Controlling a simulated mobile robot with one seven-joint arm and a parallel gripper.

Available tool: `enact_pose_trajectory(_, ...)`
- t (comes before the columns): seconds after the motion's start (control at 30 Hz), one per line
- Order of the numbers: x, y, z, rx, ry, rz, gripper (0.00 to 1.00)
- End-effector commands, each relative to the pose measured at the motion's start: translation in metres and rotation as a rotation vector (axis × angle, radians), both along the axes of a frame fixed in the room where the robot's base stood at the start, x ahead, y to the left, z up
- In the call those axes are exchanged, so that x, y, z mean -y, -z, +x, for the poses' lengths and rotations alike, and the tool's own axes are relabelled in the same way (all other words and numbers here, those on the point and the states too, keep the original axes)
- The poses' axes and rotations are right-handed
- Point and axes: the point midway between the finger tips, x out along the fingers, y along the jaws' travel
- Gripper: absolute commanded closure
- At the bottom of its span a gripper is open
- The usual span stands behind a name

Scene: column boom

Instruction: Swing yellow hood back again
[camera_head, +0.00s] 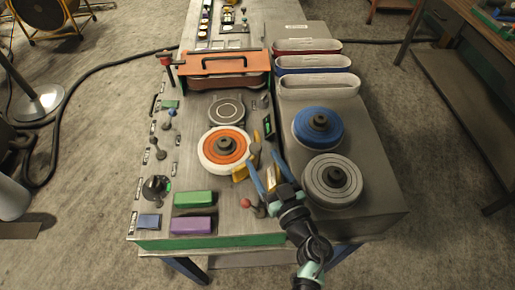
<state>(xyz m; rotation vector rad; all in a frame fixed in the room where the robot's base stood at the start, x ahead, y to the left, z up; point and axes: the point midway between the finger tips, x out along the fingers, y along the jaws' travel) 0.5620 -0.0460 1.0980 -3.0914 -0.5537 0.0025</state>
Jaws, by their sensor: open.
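My gripper (268,163) is in the lower middle, above the grey bench top. Its two blue fingers are spread apart and it appears empty. A dark knob (254,149) stands just beyond the left fingertip.
An orange-and-white disc (223,148) is left of my gripper; blue (318,125) and grey (333,180) discs are right. A red-knobbed lever (246,203) stands close by. Green (194,199) and purple blocks (193,225) lie front left.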

Motion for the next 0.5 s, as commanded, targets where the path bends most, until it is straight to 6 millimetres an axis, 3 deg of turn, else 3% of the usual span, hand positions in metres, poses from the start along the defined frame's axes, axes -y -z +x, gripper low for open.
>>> enact_pose_trajectory(0.2,0.017,0.002,-0.045,-0.002,0.002,-0.001,0.29)
enact_pose_trajectory(0.5,0.025,0.0,-0.068,0.0,-0.001,0.0,0.29)
